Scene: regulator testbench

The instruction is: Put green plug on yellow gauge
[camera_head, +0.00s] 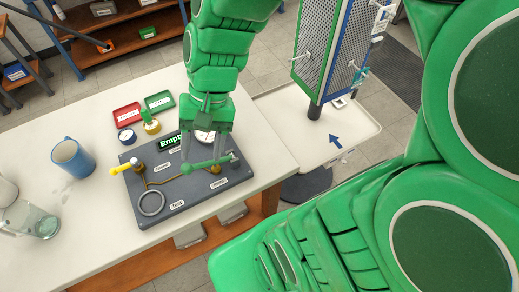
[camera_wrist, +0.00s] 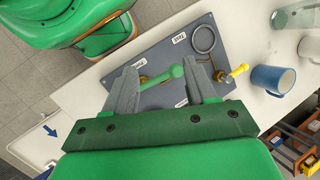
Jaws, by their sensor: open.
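My gripper (camera_head: 204,160) is open above the dark grey board, with its fingers on either side of a green-handled valve (camera_wrist: 160,77). I cannot tell whether they touch it. A small yellow gauge (camera_head: 152,128) stands on the white table behind the board. A green plug-like piece (camera_head: 146,115) shows at the top of the yellow gauge; I cannot tell whether it is seated on it or just behind it. A white-faced gauge (camera_head: 204,136) on the board is partly hidden by my gripper.
The board (camera_head: 197,200) carries pipes, a yellow-handled valve (camera_head: 122,168), a ring (camera_head: 151,203) and a display partly reading "Empt". A blue gauge (camera_head: 126,137), red tray (camera_head: 127,108) and green tray (camera_head: 159,97) lie behind. A blue mug (camera_head: 72,158) and glass jug (camera_head: 30,219) stand left.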

